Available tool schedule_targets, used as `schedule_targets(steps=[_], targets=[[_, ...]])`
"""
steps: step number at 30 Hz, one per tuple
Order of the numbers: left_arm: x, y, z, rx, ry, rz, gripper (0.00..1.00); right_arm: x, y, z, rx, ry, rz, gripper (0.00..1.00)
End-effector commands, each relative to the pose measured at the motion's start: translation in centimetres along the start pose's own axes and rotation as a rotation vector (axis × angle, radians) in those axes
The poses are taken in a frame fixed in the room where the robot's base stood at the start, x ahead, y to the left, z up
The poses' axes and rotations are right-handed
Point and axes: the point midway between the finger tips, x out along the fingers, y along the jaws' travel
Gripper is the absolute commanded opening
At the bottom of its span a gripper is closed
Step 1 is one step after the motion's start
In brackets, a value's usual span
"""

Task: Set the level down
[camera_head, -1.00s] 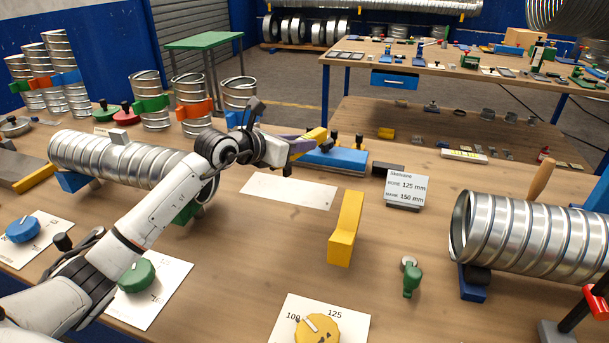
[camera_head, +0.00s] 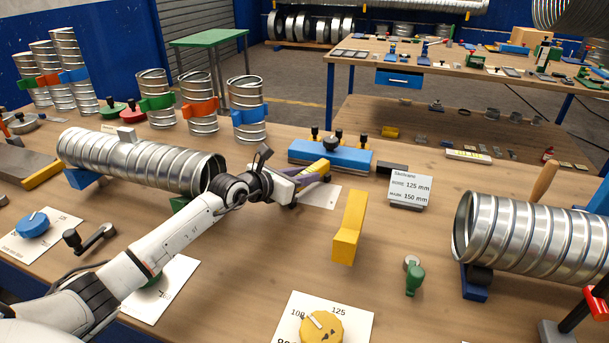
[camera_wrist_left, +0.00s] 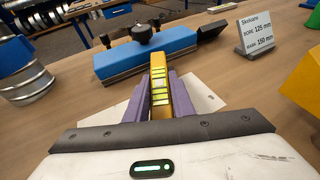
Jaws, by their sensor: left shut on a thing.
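The level (camera_wrist_left: 159,88) is a narrow yellow bar with pale green vials, seen in the left wrist view between purple fingers. In the head view its yellow end (camera_head: 315,167) shows beyond the fingers. My left gripper (camera_head: 312,180) is shut on it, low over a white sheet (camera_head: 322,196) on the bench. The sheet also shows in the left wrist view (camera_wrist_left: 228,120), partly hidden by the gripper. I cannot tell whether the level touches the sheet. My right gripper is not in view.
A blue block tool with black knobs (camera_head: 330,155) lies just behind the level. A yellow block (camera_head: 348,228) and a sign (camera_head: 409,188) stand to the right. A spiral duct (camera_head: 140,160) lies left, near my forearm; another duct (camera_head: 530,235) lies right.

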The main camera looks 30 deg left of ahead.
Motion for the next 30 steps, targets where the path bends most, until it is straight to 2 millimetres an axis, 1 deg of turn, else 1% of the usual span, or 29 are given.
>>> schedule_targets(steps=[1,2,4,5,14,17,20,27,30], targets=[[0.1,0.0,-0.1,-0.001,-0.003,0.0,0.0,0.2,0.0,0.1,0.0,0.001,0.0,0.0],[0.1,0.0,-0.2,-0.001,0.0,0.0,0.27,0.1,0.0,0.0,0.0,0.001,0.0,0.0],[0.1,0.0,-0.2,-0.001,0.0,0.0,0.39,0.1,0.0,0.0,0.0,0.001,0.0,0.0],[0.1,0.0,-0.2,-0.001,0.001,0.0,0.41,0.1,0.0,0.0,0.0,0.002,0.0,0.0],[0.0,0.0,0.1,0.0,0.0,0.0,0.41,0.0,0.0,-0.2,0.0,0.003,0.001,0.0],[-0.6,0.0,-0.1,0.0,0.002,-0.001,0.41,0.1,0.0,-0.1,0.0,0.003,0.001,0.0],[-1.9,0.0,-0.1,0.001,0.002,0.0,0.41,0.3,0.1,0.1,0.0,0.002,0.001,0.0],[-5.7,0.0,-0.1,0.0,0.002,0.0,0.41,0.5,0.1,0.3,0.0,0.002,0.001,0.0],[-6.8,0.0,-0.1,0.0,0.002,0.0,0.41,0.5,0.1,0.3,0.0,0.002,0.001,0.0]])
